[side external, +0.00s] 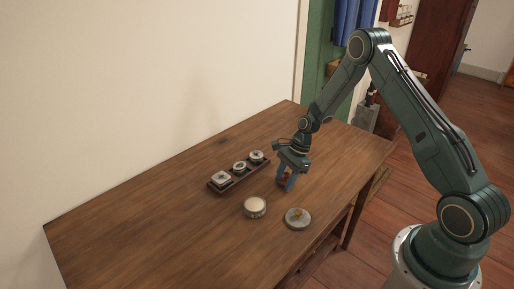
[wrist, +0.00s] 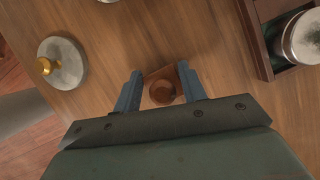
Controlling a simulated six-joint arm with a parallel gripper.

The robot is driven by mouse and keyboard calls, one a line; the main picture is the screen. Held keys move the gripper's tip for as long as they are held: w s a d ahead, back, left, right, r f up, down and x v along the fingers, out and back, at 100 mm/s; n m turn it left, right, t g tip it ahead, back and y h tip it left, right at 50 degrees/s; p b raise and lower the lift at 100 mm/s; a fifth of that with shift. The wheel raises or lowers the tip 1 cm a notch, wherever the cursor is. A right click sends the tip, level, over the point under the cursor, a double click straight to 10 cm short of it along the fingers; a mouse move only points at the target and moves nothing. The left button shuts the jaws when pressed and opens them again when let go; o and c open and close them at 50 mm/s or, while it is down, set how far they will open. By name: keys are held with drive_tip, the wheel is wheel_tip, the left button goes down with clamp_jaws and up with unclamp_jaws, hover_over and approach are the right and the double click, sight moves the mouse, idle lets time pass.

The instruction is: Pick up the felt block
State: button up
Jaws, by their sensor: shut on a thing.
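The felt block (wrist: 151,76) shows in the wrist view as a small brown square piece with a round brown knob on top. It is between the two blue fingers of my gripper (wrist: 161,88), which are shut on it. In the side external view my gripper (side external: 287,181) points down at the wooden table, low near its right part. The block is too small and covered by the fingers to make out there. I cannot tell whether it touches the table or is just above it.
A dark tray (side external: 213,187) with three round tins stands left of my gripper. A cream-topped round tin (side external: 255,206) and a grey disc with a gold knob (side external: 298,220) stand nearer the front edge. The table's left part (side external: 140,220) is clear.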

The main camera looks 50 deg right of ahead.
sight(285, 175)
wheel_tip(285, 175, up, 20)
idle(0.7)
idle(0.4)
drive_tip(key=o, duration=0.3)
drive_tip(key=shift+c, duration=1.1)
drive_tip(key=a+f, duration=1)
drive_tip(key=a, duration=0.5)
drive_tip(key=shift+f, duration=0.3)
